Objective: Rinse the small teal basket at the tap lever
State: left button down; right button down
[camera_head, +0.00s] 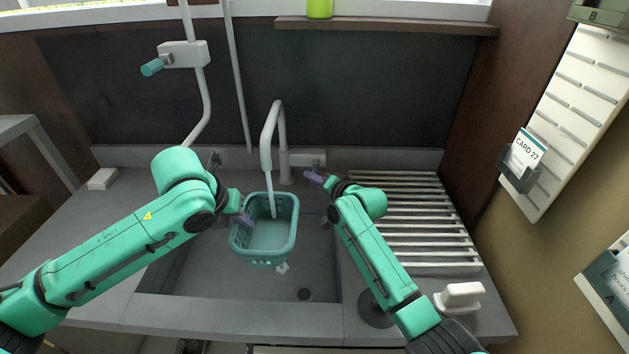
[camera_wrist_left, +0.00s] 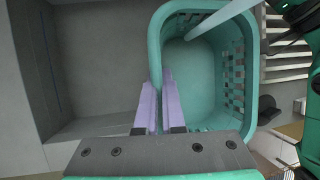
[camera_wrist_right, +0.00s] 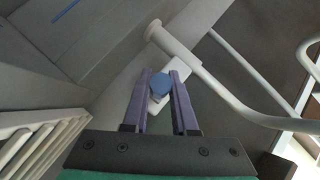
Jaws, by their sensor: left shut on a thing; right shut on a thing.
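The teal basket (camera_head: 264,255) hangs over the sink under the tap spout (camera_head: 271,130). My left gripper (camera_head: 242,218) is shut on the basket's left wall; the left wrist view shows its lilac fingers (camera_wrist_left: 158,82) on either side of the rim. A pale stream of water (camera_head: 271,195) runs from the spout into the basket. My right gripper (camera_head: 314,177) is at the tap's base, right of the spout. In the right wrist view its fingers (camera_wrist_right: 161,76) are shut around the blue-tipped tap lever (camera_wrist_right: 160,84). The lever is hidden in the head view.
The sink (camera_head: 235,283) lies below the basket, with its drain at the lower right. A slatted drying rack (camera_head: 425,230) is to the right. A white pipe with a teal handle (camera_head: 153,67) stands at the back left. A white block (camera_head: 459,297) sits at the front right.

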jog(key=c, duration=0.7)
grip_release()
jog(key=v, duration=1.2)
